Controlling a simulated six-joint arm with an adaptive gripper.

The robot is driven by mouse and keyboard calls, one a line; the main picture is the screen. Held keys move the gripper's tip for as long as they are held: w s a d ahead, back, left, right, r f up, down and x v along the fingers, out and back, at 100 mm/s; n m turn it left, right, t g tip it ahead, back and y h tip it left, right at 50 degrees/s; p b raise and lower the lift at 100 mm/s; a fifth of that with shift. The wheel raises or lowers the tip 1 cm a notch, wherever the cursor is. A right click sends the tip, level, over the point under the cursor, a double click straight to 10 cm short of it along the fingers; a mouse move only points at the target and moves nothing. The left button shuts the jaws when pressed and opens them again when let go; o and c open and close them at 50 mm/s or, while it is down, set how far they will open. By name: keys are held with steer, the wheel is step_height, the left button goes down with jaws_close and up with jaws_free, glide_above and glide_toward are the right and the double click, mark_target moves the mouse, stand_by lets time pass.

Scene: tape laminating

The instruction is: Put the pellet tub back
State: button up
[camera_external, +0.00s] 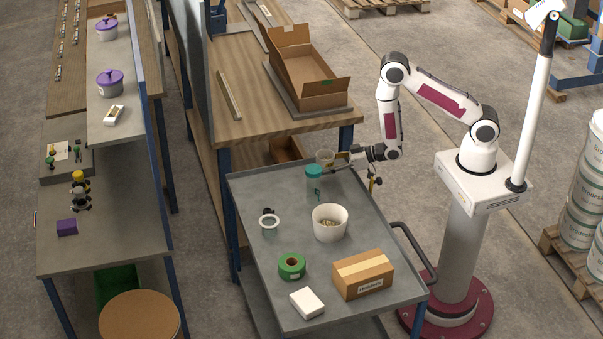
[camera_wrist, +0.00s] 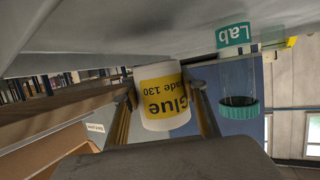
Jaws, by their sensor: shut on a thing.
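The pellet tub is a small white tub with a yellow "Glue" label (camera_wrist: 163,97), upside down in the wrist view. It also shows as a pale open tub (camera_external: 325,156) at the far end of the grey cart in the external view. My gripper (camera_external: 336,161) is shut on it from the right side. In the wrist view my gripper's fingers (camera_wrist: 166,105) lie on both sides of the tub. I cannot tell whether its base touches the cart top (camera_external: 255,190). A white bucket with yellowish pellets (camera_external: 330,222) stands mid-cart.
A teal-lidded jar (camera_external: 314,172) stands very close to the tub; it also shows in the wrist view (camera_wrist: 238,82). The cart's left far area is bare.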

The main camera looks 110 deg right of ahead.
mark_target(325, 181)
steer(key=shift+f, duration=0.1)
steer(key=shift+f, duration=1.95)
steer(key=shift+f, duration=0.15)
steer(key=o, duration=1.2)
steer(key=shift+c, duration=0.2)
steer(key=shift+s+r, duration=0.1)
steer(key=shift+r, duration=0.1)
steer(key=shift+v, duration=3.7)
